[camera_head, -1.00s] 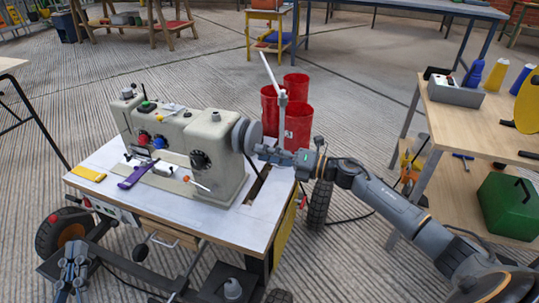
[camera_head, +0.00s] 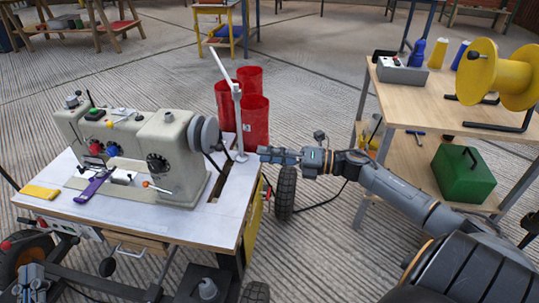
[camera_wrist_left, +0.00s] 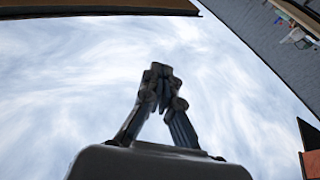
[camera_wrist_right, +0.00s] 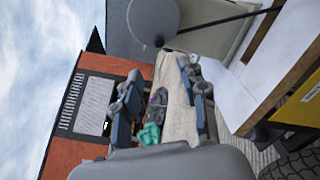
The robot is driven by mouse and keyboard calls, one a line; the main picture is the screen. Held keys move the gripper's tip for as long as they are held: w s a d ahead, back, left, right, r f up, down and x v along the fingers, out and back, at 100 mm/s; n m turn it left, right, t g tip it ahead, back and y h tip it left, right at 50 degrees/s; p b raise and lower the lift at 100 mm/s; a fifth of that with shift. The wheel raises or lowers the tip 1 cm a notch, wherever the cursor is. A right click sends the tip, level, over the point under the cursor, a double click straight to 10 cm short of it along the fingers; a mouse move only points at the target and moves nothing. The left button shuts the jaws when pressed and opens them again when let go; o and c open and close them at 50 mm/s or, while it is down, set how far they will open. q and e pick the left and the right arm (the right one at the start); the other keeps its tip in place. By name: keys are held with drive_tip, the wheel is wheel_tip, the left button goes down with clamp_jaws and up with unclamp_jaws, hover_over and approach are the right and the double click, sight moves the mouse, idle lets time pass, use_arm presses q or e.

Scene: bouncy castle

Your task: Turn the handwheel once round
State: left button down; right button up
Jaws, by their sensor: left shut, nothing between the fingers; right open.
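The handwheel (camera_head: 206,134) is a grey disc on the right end of the beige sewing machine (camera_head: 170,150). In the right wrist view the handwheel (camera_wrist_right: 153,18) is at the top, outside the fingers. My right gripper (camera_head: 264,154) is to the right of the handwheel, apart from it, near the table's right edge. Its fingers (camera_wrist_right: 160,72) are open with nothing between them. My left gripper (camera_head: 30,280) is low at the left, away from the machine. Its fingers (camera_wrist_left: 160,78) are shut and empty, pointing at the sky.
A white post (camera_head: 238,115) stands on the table between the handwheel and my right gripper. Red bins (camera_head: 255,120) are behind it. A wooden workbench (camera_head: 400,78) with a yellow spool (camera_head: 487,75) is at the right. Floor shows between table and workbench.

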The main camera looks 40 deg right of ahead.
sight(222, 148)
idle(0.3)
